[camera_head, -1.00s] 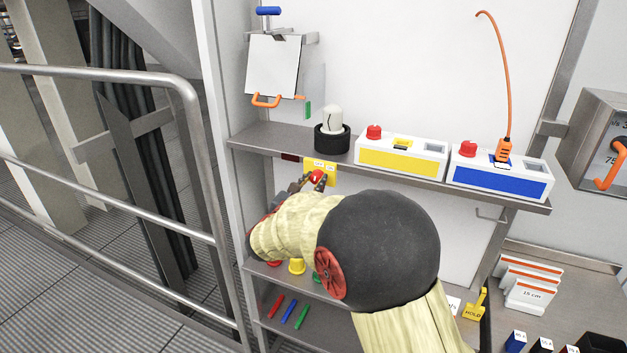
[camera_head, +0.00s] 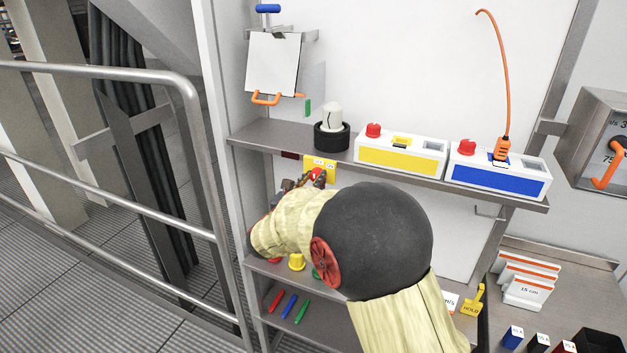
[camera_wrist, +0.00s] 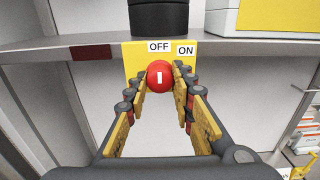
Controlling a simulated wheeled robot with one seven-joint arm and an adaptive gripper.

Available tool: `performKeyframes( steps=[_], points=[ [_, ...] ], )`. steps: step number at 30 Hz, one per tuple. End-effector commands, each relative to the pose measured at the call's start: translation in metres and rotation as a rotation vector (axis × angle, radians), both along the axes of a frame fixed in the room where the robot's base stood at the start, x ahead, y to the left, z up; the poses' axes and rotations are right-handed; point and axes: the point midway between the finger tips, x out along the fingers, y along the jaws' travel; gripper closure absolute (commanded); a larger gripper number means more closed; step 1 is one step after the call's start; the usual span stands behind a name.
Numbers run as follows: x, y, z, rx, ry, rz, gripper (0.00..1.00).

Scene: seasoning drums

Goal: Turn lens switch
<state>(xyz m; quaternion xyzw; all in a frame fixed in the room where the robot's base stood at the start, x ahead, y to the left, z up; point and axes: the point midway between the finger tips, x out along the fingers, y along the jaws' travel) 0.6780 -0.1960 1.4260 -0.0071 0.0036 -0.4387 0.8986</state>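The lens switch is a round red knob (camera_wrist: 160,76) with a white mark, on a yellow plate (camera_wrist: 132,57) under the shelf. The plate reads OFF on the left and ON on the right. The white mark stands upright, below OFF. My gripper (camera_wrist: 161,82) has its two fingers on the left and right of the knob, tips close to its sides. I cannot tell whether they press on it. In the head view, the plate (camera_head: 322,165) shows behind my gripper (camera_head: 316,178), and the fingers partly cover the knob.
Above the plate, the shelf (camera_head: 270,140) holds a black-based white knob (camera_head: 331,138), a yellow-front box (camera_head: 400,161) and a blue-front box (camera_head: 498,180). Below are coloured knobs and sticks (camera_head: 289,304). A dark red label (camera_wrist: 91,52) sits left of the plate. A railing (camera_head: 195,140) stands at left.

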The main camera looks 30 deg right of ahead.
Motion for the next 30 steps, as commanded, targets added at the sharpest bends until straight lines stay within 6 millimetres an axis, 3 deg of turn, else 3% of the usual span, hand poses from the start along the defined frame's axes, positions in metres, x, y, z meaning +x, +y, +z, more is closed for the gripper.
performKeyframes(
  steps=[9,20,30],
  points=[
    [0.0,0.0,0.0,0.0,0.0,0.0,0.58],
    [-0.002,0.003,0.0,0.001,-0.001,0.001,0.57],
    [-0.035,0.048,0.0,0.001,-0.001,0.005,0.57]
  ],
)
